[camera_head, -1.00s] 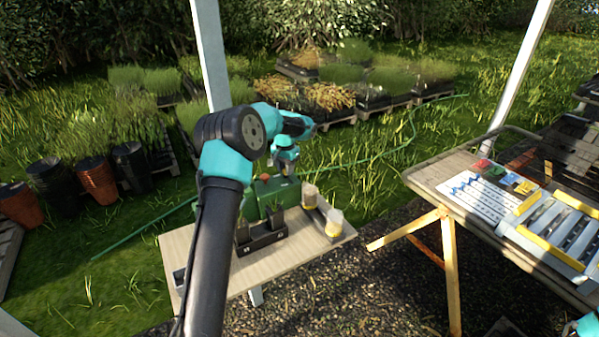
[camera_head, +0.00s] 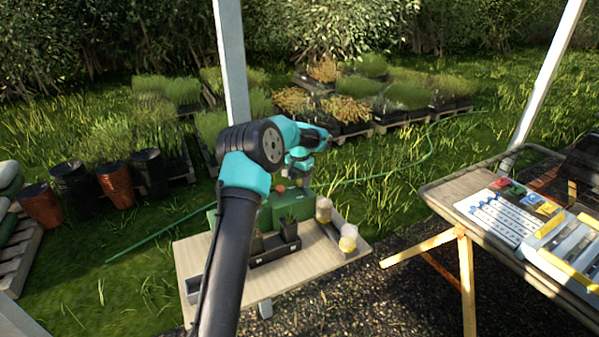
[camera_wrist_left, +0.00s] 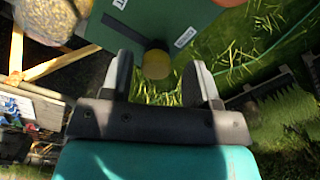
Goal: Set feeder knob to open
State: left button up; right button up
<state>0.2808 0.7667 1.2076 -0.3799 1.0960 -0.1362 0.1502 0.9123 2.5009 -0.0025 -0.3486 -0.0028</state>
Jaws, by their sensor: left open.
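The green feeder box (camera_head: 279,212) stands on the small wooden table (camera_head: 215,262), partly behind my left arm. The left wrist view shows its green panel (camera_wrist_left: 150,22) with a dark slot and white labels. A yellow round knob (camera_wrist_left: 157,63) is at the panel's edge. My left gripper (camera_wrist_left: 158,78) is open, its two fingers on either side of the knob in the picture. I cannot tell whether they touch it. In the head view my left gripper (camera_head: 298,180) is just above the box and small. The knob's setting cannot be read. My right gripper is out of view.
An orange-red part (camera_head: 281,189) sits on top of the box. Two jars with yellowish contents (camera_head: 347,240) and a black holder with small pots (camera_head: 275,248) share the table. A second table (camera_head: 450,192) with trays is at right. A green hose (camera_head: 160,233) crosses the grass.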

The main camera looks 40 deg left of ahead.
aim_at(299, 180)
pick_arm(q)
notch_tip(299, 180, up, 17)
jog(key=shift+r, duration=0.2)
dwell(0.4)
dwell(0.3)
